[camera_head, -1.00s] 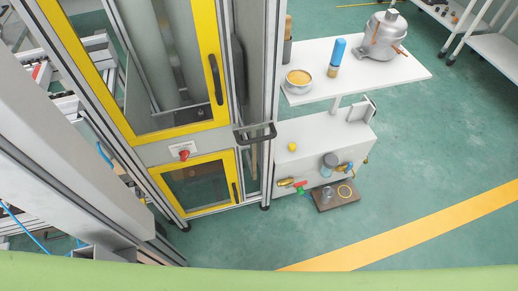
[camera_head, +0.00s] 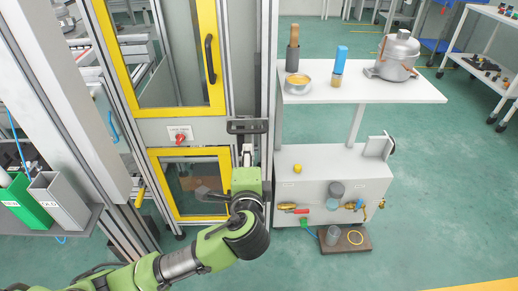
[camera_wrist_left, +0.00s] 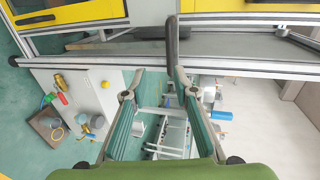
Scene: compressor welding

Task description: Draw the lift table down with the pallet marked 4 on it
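My left gripper (camera_head: 247,150) reaches up to the dark bar handle (camera_head: 247,127) that sticks out from the front of the tall metal frame. In the left wrist view my gripper (camera_wrist_left: 155,80) is open, its two fingers spread. The handle (camera_wrist_left: 172,40) comes down between them, close to the right finger. I cannot tell whether they touch. I cannot make out the lift table or a pallet marked 4 in either view. My right gripper is not in view.
Yellow-framed doors (camera_head: 165,112) with a red knob (camera_head: 180,137) stand left of the handle. A white shelf (camera_head: 400,93) holding a metal compressor (camera_head: 397,57) and a grey cabinet (camera_head: 345,170) stand right. Green floor (camera_head: 440,200) is open at right.

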